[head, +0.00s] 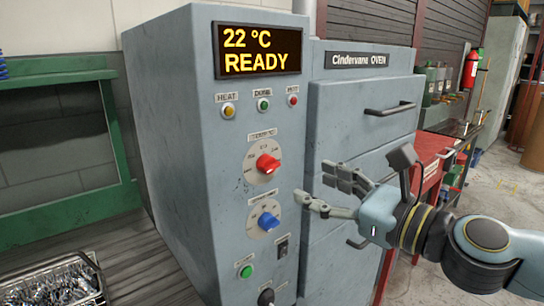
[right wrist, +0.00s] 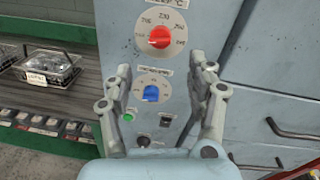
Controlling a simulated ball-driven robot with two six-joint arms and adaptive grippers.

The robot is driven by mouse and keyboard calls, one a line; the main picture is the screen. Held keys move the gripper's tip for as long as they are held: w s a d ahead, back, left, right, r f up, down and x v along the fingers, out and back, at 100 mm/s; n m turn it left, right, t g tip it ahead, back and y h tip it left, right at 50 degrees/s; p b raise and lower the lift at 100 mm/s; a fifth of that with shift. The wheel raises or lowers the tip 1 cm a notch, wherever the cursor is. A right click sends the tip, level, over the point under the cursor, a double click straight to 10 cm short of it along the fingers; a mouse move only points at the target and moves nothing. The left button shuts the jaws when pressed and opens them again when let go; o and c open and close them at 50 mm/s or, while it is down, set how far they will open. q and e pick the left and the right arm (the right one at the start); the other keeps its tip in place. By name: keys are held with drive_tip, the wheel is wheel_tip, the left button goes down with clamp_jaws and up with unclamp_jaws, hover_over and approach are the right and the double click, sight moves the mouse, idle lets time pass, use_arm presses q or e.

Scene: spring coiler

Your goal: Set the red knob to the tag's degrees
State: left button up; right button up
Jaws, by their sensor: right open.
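The red knob (head: 267,163) sits on a pale round dial on the oven's front panel, under a label. Its pointer in the head view is turned toward the right. It also shows in the right wrist view (right wrist: 160,38), above the blue knob (right wrist: 151,92). My right gripper (head: 312,186) is open and empty, in front of the panel, to the right of and a little below the red knob. In the right wrist view its fingers stand either side of the blue knob, apart from it. I cannot make out a tag with degrees. My left gripper is not in view.
The oven display (head: 258,50) reads 22 °C READY. Small lamps sit above the dials; a green button (head: 246,271) and a black switch (head: 282,246) sit below. Oven drawers with handles (head: 390,108) are at right. A basket (right wrist: 48,68) with a white tag stands at left.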

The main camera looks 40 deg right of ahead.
sight(274, 167)
drive_tip(key=w+p, duration=0.2)
drive_tip(key=w, duration=0.1)
drive_tip(key=w+a+p, duration=0.1)
drive_tip(key=w+p, duration=0.1)
drive_tip(key=w, duration=0.1)
drive_tip(key=w+p, duration=0.2)
drive_tip(key=w, duration=0.1)
drive_tip(key=shift+w+a+r, duration=0.1)
drive_tip(key=shift+w+a, duration=0.15)
drive_tip(key=shift+w, duration=0.35)
drive_tip(key=c, duration=1.1)
